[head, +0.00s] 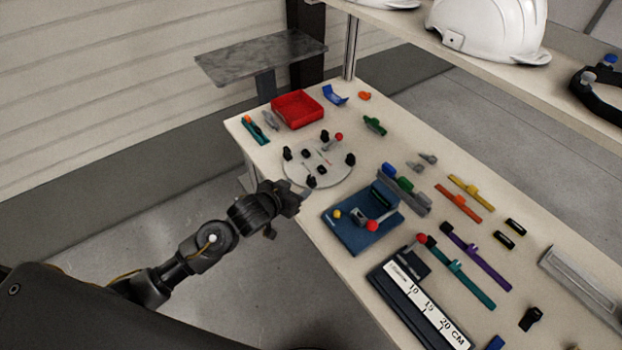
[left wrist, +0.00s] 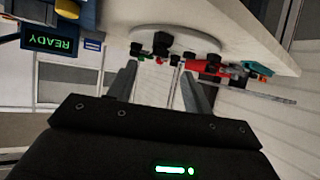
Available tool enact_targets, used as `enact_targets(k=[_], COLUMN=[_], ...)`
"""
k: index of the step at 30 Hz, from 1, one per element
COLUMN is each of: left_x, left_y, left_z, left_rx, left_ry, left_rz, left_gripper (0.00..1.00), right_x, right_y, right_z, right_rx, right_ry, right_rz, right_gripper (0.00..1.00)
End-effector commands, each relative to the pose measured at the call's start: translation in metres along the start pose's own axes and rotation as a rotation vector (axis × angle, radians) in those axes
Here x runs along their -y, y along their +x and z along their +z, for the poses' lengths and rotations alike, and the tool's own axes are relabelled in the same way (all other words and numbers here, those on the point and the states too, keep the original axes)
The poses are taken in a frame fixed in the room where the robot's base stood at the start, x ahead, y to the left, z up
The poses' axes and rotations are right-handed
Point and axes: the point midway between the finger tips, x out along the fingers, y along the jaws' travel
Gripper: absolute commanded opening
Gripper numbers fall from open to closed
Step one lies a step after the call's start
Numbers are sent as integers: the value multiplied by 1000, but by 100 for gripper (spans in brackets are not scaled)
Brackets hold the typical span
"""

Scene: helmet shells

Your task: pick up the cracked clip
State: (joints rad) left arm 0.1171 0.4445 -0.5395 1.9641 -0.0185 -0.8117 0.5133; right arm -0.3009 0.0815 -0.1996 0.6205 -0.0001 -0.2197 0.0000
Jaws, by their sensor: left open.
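Several small clip-like parts lie on the table (head: 410,115): an orange one (head: 364,96), a green one (head: 374,126), a blue one (head: 335,95) and grey ones (head: 428,158). They are too small for me to tell which is cracked. My left gripper (head: 303,194) is at the table's near left edge, beside the round grey plate (head: 335,176) with black posts. In the left wrist view my left gripper (left wrist: 160,78) has its fingers apart, with nothing seen held between them. My right gripper is not in view.
A red tray (head: 297,109) stands at the far left end. A blue READY device (head: 352,232) with a red knob is close right of my gripper; a ruler fixture (head: 425,308) is nearer. Coloured strips lie right. A shelf with white helmets (head: 487,30) overhangs the back.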

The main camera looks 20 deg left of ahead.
Motion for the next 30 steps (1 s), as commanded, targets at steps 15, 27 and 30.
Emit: enact_targets(k=[15,27,30], left_x=[0,2,2], left_y=[38,79,79], left_z=[-5,-5,-5], left_rx=[0,2,1], left_ry=[1,1,1], left_rz=[0,0,0], left_gripper=[50,50,50], right_x=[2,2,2], right_y=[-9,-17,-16], right_z=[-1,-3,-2], right_rx=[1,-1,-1], right_ry=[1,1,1], right_rz=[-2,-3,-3], right_gripper=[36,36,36])
